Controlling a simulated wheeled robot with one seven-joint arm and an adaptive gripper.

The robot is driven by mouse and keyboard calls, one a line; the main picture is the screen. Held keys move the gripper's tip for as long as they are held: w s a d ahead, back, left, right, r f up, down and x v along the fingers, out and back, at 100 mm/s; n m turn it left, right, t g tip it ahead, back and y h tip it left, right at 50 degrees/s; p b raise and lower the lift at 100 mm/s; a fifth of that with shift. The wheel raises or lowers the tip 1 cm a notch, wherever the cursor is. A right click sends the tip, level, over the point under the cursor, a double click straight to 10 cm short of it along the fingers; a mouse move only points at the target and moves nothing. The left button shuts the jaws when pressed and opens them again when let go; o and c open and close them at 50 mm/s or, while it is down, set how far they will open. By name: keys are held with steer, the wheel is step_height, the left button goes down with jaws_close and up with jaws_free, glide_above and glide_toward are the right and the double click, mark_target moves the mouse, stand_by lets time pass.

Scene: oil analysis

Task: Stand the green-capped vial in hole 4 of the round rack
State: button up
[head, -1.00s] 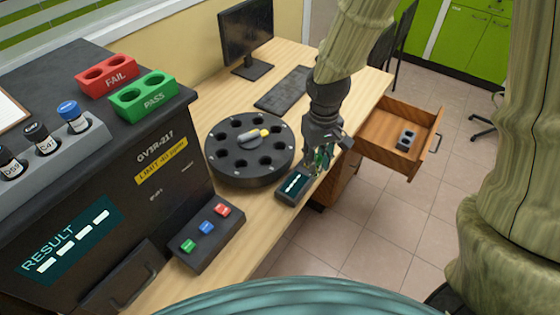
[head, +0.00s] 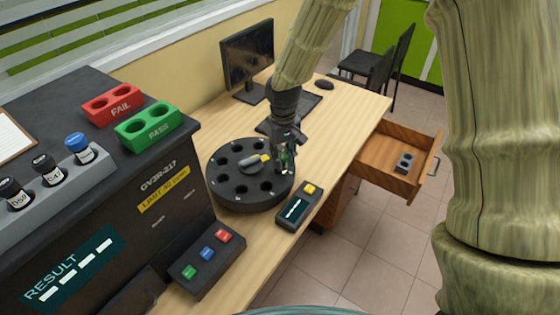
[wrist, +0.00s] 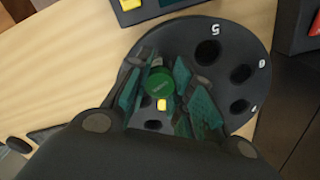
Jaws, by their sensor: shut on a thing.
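The green-capped vial shows as a round green cap (wrist: 160,82) between my fingers in the wrist view. In the head view it is a small green patch (head: 284,162). My gripper (head: 285,166) is shut on the vial over the right part of the black round rack (head: 228,201). In the wrist view my teal finger pads (wrist: 159,92) flank the cap. The rack (wrist: 225,68) shows a 5 and other numbers beside open holes. Hole 4 is not legible; my fingers and the vial cover that side. I cannot tell whether the vial's lower end is in a hole.
A small device with a screen (head: 298,206) stands just right of the rack. A button box (head: 206,256) and the analyser (head: 165,225) stand to the left. An open drawer (head: 425,160) juts out at right.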

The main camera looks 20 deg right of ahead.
steer(key=shift+w+a, duration=0.25)
steer(key=shift+w, duration=0.35)
steer(key=shift+f+p, duration=0.5)
steer(key=shift+f, duration=1.3)
steer(key=shift+f, duration=0.1)
steer(key=o, duration=0.9)
steer(key=shift+o, duration=0.2)
step_height(320, 180, up, 12)
steer(key=shift+r+b, duration=0.15)
steer(key=shift+b, duration=0.45)
